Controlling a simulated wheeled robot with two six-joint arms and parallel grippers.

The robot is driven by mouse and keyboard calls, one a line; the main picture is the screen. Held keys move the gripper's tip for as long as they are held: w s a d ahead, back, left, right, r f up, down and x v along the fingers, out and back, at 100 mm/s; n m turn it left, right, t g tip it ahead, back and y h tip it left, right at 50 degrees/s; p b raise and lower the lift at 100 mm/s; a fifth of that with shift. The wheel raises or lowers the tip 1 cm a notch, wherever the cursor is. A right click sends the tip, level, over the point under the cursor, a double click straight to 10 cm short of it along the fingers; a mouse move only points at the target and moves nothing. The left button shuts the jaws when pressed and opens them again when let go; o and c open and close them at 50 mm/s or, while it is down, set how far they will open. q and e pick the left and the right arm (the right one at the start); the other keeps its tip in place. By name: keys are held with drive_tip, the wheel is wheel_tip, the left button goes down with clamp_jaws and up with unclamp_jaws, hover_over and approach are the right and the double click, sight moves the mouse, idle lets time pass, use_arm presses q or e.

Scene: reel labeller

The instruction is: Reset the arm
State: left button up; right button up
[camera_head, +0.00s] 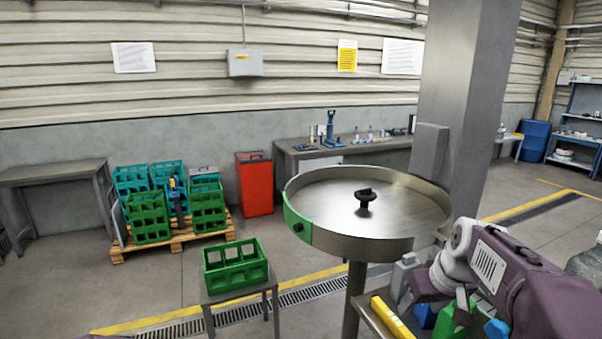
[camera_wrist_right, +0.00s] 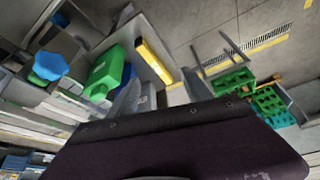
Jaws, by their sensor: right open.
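My right arm (camera_head: 520,285) comes in from the lower right of the head view, purple with a pale joint. My right gripper (camera_head: 432,286) is at its left end, just below and right of the round metal table's rim. It is open, and I see nothing held in it. My left gripper is not in view.
A round steel table (camera_head: 330,200) with a black knob stands close to my right arm. Below the arm are a yellow box (camera_head: 392,318) and a green container (camera_wrist_right: 106,72). A green crate (camera_head: 236,268) sits on a small stand. Open floor lies at the left.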

drive_tip(key=s+a+f+g, duration=0.1)
drive_tip(key=s+a+f, duration=0.2)
drive_tip(key=s+f, duration=0.4)
drive_tip(key=s+a+f+m+g, duration=0.1)
drive_tip(key=s+a+f+g, duration=0.1)
drive_tip(key=s+a+f, duration=0.2)
drive_tip(key=s+f, duration=0.3)
drive_tip(key=f, duration=0.4)
drive_tip(key=shift+s+a+f, duration=0.15)
drive_tip(key=shift+f, duration=0.2)
